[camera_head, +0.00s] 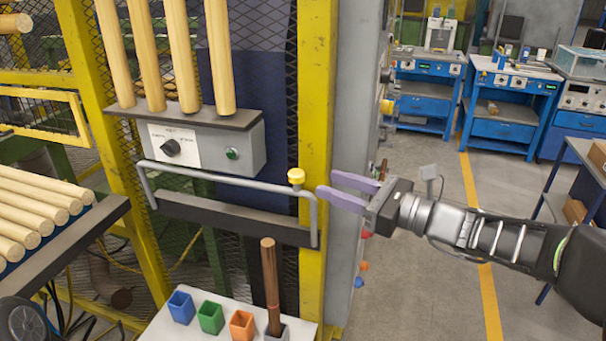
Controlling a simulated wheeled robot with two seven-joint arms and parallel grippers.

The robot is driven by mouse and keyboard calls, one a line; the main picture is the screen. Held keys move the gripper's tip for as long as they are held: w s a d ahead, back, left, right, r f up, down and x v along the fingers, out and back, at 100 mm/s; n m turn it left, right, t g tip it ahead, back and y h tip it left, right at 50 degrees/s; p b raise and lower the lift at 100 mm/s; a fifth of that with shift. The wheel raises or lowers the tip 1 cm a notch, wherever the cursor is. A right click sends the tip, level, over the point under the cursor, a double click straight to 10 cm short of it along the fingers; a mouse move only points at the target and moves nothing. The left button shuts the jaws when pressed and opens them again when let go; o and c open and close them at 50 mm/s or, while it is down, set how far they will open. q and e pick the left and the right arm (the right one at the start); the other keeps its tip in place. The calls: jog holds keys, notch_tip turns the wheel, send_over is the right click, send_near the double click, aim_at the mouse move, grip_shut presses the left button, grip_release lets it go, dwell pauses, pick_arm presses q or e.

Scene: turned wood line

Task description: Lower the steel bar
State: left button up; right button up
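The steel bar (228,181) is a grey U-shaped bar with bent ends. It spans the front of a dark ledge on the yellow frame, below a grey control box. My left gripper is not in view.
The control box (205,142) has a black dial and green button, with wooden rods standing above it. Below are blue, green and orange cups (211,317) and a brown rod (270,285) in a grey cup. Rods lie on a rack at left. Floor at right is open.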

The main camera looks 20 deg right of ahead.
aim_at(303, 175)
jog(key=p+x, duration=0.1)
jog(key=x, duration=0.6)
jog(key=shift+w+a+p, duration=0.25)
jog(key=shift+w+p, duration=0.05)
grip_shut()
dwell(1.2)
